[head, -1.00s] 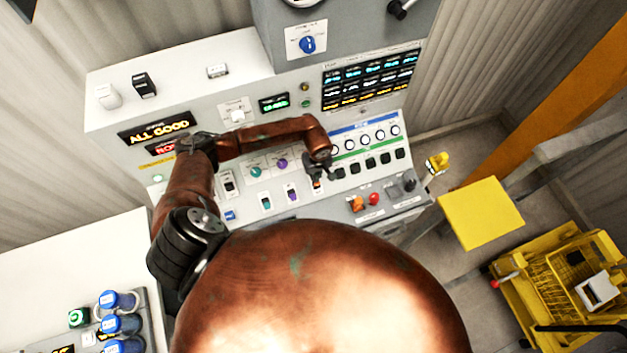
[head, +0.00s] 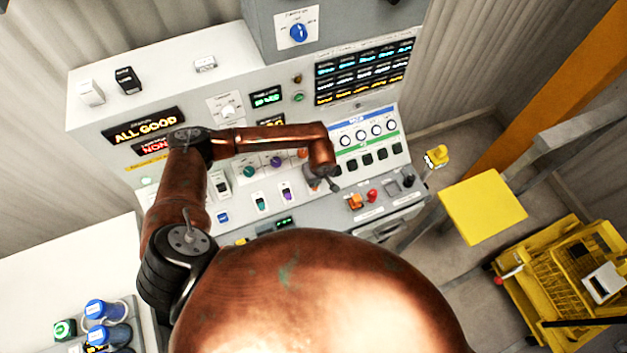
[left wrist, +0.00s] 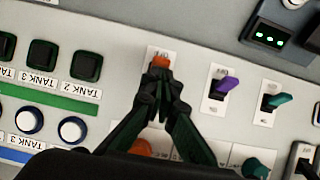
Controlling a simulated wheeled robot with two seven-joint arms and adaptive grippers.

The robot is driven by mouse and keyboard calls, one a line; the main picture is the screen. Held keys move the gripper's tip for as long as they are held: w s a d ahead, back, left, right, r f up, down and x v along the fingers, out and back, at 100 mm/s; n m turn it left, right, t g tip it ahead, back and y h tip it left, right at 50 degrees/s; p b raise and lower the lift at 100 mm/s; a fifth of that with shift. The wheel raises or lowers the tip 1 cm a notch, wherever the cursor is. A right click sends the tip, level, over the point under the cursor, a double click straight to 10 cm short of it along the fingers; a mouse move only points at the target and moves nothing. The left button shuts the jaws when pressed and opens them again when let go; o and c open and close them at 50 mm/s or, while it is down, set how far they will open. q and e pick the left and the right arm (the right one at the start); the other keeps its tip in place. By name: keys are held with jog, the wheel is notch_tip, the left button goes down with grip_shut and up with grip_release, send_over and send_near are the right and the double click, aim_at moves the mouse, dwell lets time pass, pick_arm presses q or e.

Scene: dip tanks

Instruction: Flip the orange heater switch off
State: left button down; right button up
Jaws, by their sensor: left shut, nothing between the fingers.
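The orange heater switch (left wrist: 160,62) shows in the left wrist view as a small orange lever at the upper end of its white plate. My left gripper (left wrist: 160,84) is shut and empty, its fingertips over the plate right beside the lever. They hide the plate's lower part, and I cannot tell whether they touch the lever. In the head view my left gripper (head: 323,184) is down at the console's lower switch row and mostly covers the orange switch. My right gripper is not in view.
Beside it are a purple switch (left wrist: 228,87) and a teal switch (left wrist: 278,100). An orange knob (left wrist: 142,147) lies close under the fingers. Black tank buttons (left wrist: 86,66) are to the left. An orange control (head: 355,201) and a red button (head: 372,195) sit on the lower ledge.

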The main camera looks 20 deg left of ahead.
pick_arm(q)
jog(key=shift+s+d+r, duration=0.1)
jog(key=shift+s+d, duration=0.1)
jog(key=shift+d, duration=0.05)
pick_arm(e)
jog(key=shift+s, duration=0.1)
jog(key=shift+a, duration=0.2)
pick_arm(q)
jog(key=s+d+r+p, duration=0.3)
jog(key=s+d+r, duration=0.2)
jog(key=r, duration=0.1)
jog(key=shift+s+d, duration=0.35)
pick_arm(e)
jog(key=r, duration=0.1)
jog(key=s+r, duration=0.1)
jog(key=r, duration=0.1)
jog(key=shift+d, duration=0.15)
